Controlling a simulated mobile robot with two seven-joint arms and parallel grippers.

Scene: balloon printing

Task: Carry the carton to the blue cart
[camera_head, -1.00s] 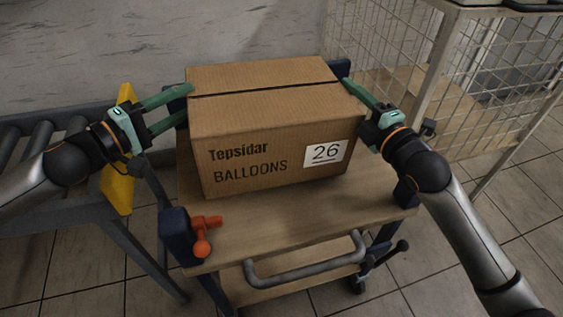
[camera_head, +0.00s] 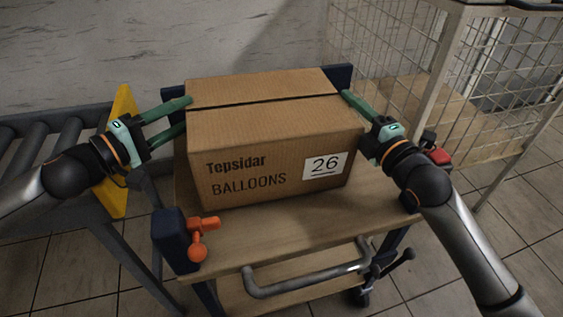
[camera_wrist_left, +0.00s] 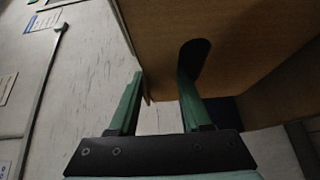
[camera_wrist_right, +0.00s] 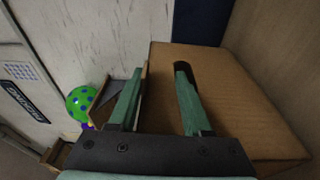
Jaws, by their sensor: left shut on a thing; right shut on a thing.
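The brown carton (camera_head: 270,150), printed "Tepsidar BALLOONS" with a white 26 label, sits upright over the wooden top of the cart (camera_head: 310,230) with dark blue corner posts. Whether its base fully rests on the top I cannot tell. My left gripper (camera_head: 187,113) is shut on the carton's left side, one finger in its hand hole, as the left wrist view shows (camera_wrist_left: 160,76). My right gripper (camera_head: 350,98) is shut on the right side, one finger in that hand hole, as the right wrist view shows (camera_wrist_right: 162,68). The inserted fingertips are hidden.
A roller conveyor (camera_head: 45,140) with a yellow end plate (camera_head: 122,185) stands close at left. A wire mesh cage (camera_head: 400,50) stands at right. An orange knob (camera_head: 198,240) is at the cart's front left, a grey handle (camera_head: 305,277) in front. A green dotted ball (camera_wrist_right: 80,103) shows beyond.

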